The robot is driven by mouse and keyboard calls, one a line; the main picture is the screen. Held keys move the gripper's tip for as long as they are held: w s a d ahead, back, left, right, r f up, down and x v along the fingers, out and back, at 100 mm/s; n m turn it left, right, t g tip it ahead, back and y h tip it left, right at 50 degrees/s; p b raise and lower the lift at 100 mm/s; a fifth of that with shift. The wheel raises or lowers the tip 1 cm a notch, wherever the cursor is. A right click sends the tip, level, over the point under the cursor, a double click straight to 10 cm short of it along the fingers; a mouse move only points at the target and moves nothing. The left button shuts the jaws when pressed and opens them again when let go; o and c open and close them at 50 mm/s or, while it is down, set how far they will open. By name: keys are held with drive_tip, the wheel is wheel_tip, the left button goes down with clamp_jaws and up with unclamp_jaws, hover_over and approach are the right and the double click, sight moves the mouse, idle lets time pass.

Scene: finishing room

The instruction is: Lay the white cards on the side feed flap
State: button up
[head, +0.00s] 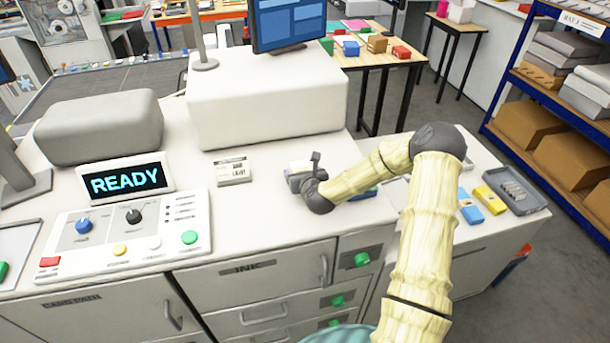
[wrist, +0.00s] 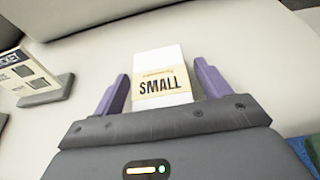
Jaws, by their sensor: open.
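The white cards (wrist: 158,62) are a small stack with a tan band reading "SMALL", seen in the wrist view. The stack (head: 301,166) also shows in the head view, partly hidden behind my gripper. My gripper (wrist: 161,75) is open, with one purple finger on each side of the stack and a narrow gap at each side. In the head view my gripper (head: 303,181) is low over the white machine top. The near end of the stack is hidden by the gripper body. I cannot make out the side feed flap for certain.
A small label stand (head: 233,172) is left of my gripper. A READY display (head: 125,181) and control panel (head: 130,233) are farther left. A raised white housing (head: 267,100) stands behind. On the right are blue (head: 470,206) and yellow (head: 490,200) items and a grey tray (head: 515,190).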

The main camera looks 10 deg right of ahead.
drive_tip(key=shift+s+r, duration=0.1)
drive_tip(key=shift+s, duration=0.05)
drive_tip(key=b+v, duration=0.3)
drive_tip(key=v, duration=0.8)
drive_tip(key=shift+s+r, duration=0.25)
drive_tip(key=shift+s, duration=0.1)
drive_tip(key=shift+f, duration=0.1)
